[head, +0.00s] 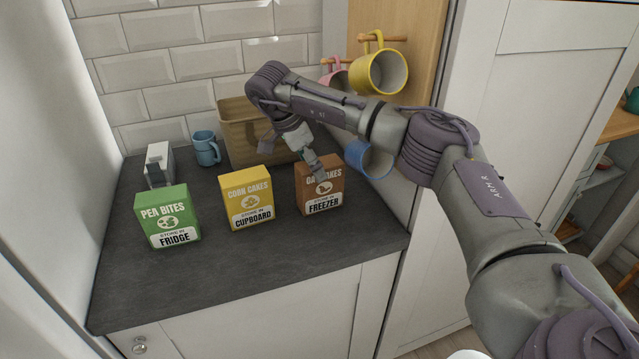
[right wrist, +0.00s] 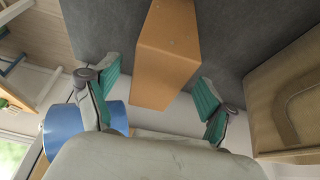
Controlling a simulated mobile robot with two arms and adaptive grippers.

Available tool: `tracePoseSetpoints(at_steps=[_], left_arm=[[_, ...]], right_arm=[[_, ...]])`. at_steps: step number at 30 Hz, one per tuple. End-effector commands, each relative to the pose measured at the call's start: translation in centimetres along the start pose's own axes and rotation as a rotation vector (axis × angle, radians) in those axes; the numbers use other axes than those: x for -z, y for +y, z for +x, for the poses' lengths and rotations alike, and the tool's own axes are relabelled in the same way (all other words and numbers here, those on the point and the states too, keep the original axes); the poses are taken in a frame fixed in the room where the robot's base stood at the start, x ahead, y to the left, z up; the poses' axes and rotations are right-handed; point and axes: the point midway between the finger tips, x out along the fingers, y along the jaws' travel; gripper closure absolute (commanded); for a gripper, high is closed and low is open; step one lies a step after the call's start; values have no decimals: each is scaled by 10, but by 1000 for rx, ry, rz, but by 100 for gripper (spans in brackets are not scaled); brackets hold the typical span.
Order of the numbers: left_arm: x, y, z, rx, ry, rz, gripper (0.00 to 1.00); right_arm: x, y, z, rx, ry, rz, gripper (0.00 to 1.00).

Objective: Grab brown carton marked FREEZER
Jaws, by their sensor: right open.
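The brown carton marked FREEZER (head: 322,196) stands upright on the slate worktop, rightmost of three cartons. My right gripper (head: 291,156) is above and behind it in the head view, with one finger close to its top. In the right wrist view the plain brown carton (right wrist: 168,50) lies in line with the gap between the spread fingers of my right gripper (right wrist: 157,84). The fingers are open, and I cannot tell whether either touches it. My left gripper does not show.
A yellow CUPBOARD carton (head: 247,203) and a green FRIDGE carton (head: 168,223) stand to the left. Behind are a wooden crate (head: 238,135), a blue mug (head: 206,150) and a grey-white object (head: 159,163). A blue cup (head: 368,160) is beside my right arm. The front worktop is clear.

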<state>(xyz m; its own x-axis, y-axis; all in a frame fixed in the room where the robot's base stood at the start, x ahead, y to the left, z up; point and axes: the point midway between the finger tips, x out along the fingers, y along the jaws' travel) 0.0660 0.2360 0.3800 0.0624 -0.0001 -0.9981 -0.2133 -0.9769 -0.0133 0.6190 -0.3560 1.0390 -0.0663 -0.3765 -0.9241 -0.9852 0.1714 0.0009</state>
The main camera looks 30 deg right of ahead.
Motion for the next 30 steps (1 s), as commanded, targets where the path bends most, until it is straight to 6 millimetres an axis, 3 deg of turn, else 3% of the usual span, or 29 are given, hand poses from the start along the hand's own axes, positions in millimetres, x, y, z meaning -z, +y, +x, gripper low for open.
tracePoseSetpoints(at_steps=[5, 10, 15, 23, 30], left_arm=[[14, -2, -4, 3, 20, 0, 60], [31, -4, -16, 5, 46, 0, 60], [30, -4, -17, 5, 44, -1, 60], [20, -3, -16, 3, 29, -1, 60], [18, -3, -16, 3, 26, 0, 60]], right_arm=[[0, 1, 11, -1, 0, -1, 17], [-2, 3, 36, -3, 1, -2, 17], [-2, 2, 55, 0, 0, -1, 17], [-3, 2, 58, 1, 0, 0, 17], [-3, 2, 58, 1, 0, -1, 57]])
